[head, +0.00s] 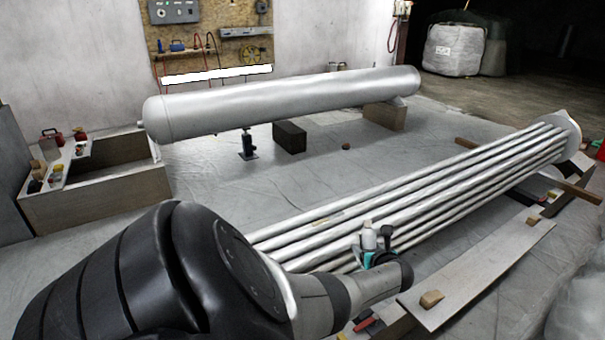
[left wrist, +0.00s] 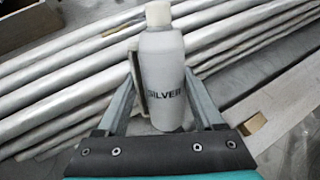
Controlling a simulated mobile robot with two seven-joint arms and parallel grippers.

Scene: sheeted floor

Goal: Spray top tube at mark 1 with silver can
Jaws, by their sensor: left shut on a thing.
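The silver can (head: 369,238) is a pale spray can with a white cap. It stands roughly upright in my left gripper (head: 378,252), in front of the tube bundle. In the left wrist view the can (left wrist: 162,85) reads "SILVER", and the fingers of my left gripper (left wrist: 160,100) are shut on its sides. The bundle of long grey tubes (head: 440,185) runs from behind my left arm to an end plate at the upper right; the tubes (left wrist: 70,75) also pass behind the can. I cannot make out mark 1. My right gripper is not in view.
A plank (head: 480,265) with small wooden blocks lies along the right side of the bundle. A large grey cylinder (head: 290,100) rests on supports behind. A wooden box (head: 95,200) with small items stands at left. Sheeted floor between cylinder and bundle is mostly clear.

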